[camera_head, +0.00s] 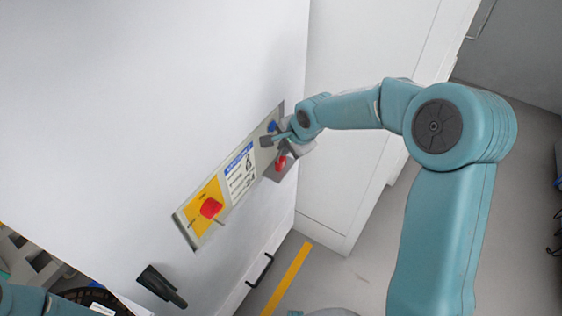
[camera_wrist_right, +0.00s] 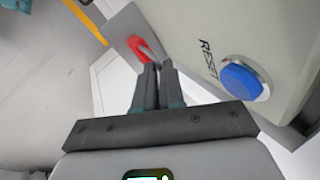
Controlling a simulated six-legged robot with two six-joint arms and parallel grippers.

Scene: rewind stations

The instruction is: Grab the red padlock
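In the right wrist view the padlock (camera_wrist_right: 140,48) lies just beyond and slightly left of my fingertips. My right gripper (camera_head: 272,140) is at the panel's right end, close above the padlock. In the wrist view its two dark fingers (camera_wrist_right: 158,68) are nearly together with a narrow gap. I see no padlock held between them; whether the tips touch it I cannot tell. My left gripper does not show; only part of my left arm is at the lower left edge.
The panel (camera_head: 191,234) has a red knob (camera_head: 211,208) on yellow and a blue button (camera_head: 272,126), marked RESET in the wrist view (camera_wrist_right: 242,82). A dark handle-like part (camera_head: 162,287) projects below. A cabinet handle (camera_head: 260,268) and yellow floor stripe (camera_head: 287,279) are nearby.

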